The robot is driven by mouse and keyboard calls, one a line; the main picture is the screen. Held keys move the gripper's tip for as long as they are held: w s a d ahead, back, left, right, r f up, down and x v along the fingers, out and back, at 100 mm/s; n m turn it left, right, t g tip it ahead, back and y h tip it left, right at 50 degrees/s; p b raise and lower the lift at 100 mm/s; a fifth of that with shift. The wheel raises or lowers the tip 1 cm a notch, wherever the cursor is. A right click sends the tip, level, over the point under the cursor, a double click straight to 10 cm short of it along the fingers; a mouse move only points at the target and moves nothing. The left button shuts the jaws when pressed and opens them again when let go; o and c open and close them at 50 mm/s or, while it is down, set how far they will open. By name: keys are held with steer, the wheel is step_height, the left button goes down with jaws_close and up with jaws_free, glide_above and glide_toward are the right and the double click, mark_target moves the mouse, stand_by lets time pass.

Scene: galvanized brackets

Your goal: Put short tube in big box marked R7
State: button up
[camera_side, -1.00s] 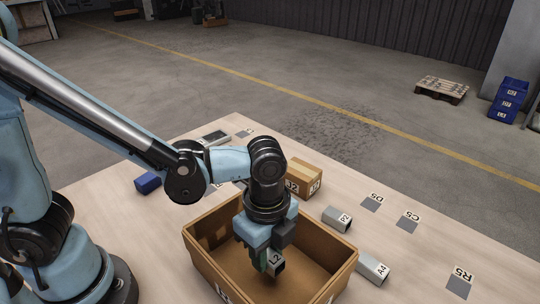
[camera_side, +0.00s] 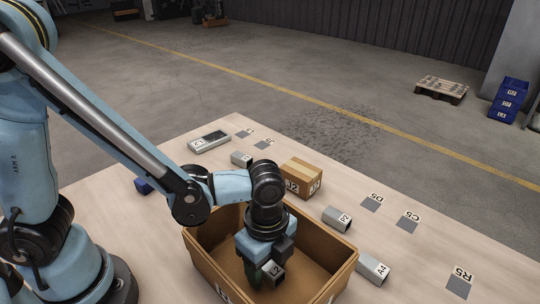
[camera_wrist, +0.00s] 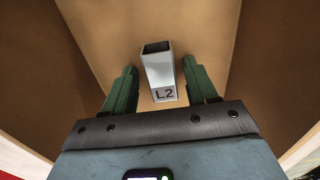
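The short grey tube marked L2 (camera_side: 272,273) is inside the big brown box (camera_side: 328,255), low between my fingers. It also shows in the wrist view (camera_wrist: 160,72), with its dark open end away from my palm. My gripper (camera_wrist: 160,66) reaches down into the box. Its green fingers stand on both sides of the tube with a narrow gap on each side, so it looks open. In the side view my gripper (camera_side: 264,272) hides part of the tube. The box's label is cut off at the bottom edge and I cannot read it.
Right of the box lie grey tubes P2 (camera_side: 337,218) and A4 (camera_side: 372,269). Behind it are a closed carton (camera_side: 301,177), another tube (camera_side: 241,159) and a flat grey part (camera_side: 209,142). A blue bin (camera_side: 143,186) is partly behind my arm. The box walls surround my gripper.

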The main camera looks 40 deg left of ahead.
mark_target(267, 266)
step_height(267, 266, up, 12)
steer(key=w+a+n+t, duration=0.2)
steer(key=a+n+t, duration=0.5)
steer(key=a+n, duration=1)
steer(key=shift+w+a+r+n, duration=0.25)
steer(key=shift+a+r+n, duration=0.05)
steer(key=shift+r+n, duration=0.2)
